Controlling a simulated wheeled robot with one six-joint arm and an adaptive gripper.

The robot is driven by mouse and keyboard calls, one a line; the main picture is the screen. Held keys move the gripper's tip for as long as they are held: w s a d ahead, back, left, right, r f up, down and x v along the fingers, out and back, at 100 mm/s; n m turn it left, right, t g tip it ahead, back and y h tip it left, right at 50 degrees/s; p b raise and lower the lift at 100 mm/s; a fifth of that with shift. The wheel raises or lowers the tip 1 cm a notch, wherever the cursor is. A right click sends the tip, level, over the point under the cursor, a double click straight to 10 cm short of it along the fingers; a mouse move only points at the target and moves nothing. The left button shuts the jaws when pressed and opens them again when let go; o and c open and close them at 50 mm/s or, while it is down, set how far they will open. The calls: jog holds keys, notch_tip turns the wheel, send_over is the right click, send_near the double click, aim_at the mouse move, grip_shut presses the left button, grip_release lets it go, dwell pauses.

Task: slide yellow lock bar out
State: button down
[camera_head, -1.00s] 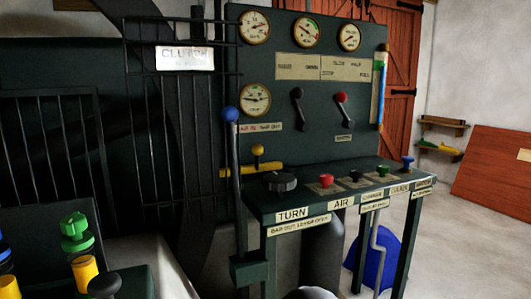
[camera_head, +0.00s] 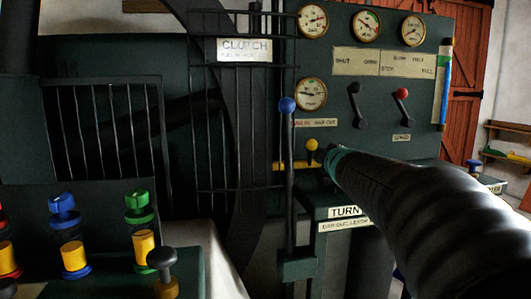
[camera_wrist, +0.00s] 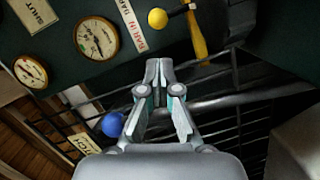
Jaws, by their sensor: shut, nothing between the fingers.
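The yellow lock bar (camera_head: 288,165) lies level across the lower part of the clutch gate, behind the upright lever with the blue ball. A yellow ball knob (camera_head: 312,145) on a dark stem stands at the bar. In the wrist view the bar (camera_wrist: 197,38) and the knob (camera_wrist: 158,18) show ahead of my gripper (camera_wrist: 158,66), at the top of the picture. My gripper's fingers are together and empty, apart from both. In the head view my arm comes in from the right and hides the bar's right part; the fingertips are not clear there.
The clutch lever's blue ball (camera_head: 287,105) stands left of my arm; it also shows in the wrist view (camera_wrist: 113,124). Gauges and two small levers (camera_head: 402,95) are on the panel above. The turn desk (camera_head: 340,212) is partly behind my arm. Coloured valves (camera_head: 138,215) stand at lower left.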

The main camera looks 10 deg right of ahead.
jog(key=w+n+y, duration=0.1)
jog(key=w+n, duration=0.1)
jog(key=w+d+f+n+y, duration=0.1)
jog(key=w+n+y, duration=0.1)
jog(key=w+n, duration=0.1)
jog(key=w+d+n+t+y, duration=0.1)
jog(key=w+n, duration=0.2)
jog(key=shift+w+d+f+y+b, duration=0.1)
jog(key=shift+d+f+y+b, duration=0.1)
jog(key=shift+y+b, duration=0.2)
jog(key=shift+w+f+n+y, duration=0.3)
jog(key=shift+n+y, duration=0.1)
jog(key=shift+n, duration=0.3)
jog(key=w+a+p, duration=0.1)
jog(key=w, duration=0.9)
jog(key=shift+f, duration=0.3)
jog(key=shift+a, duration=0.15)
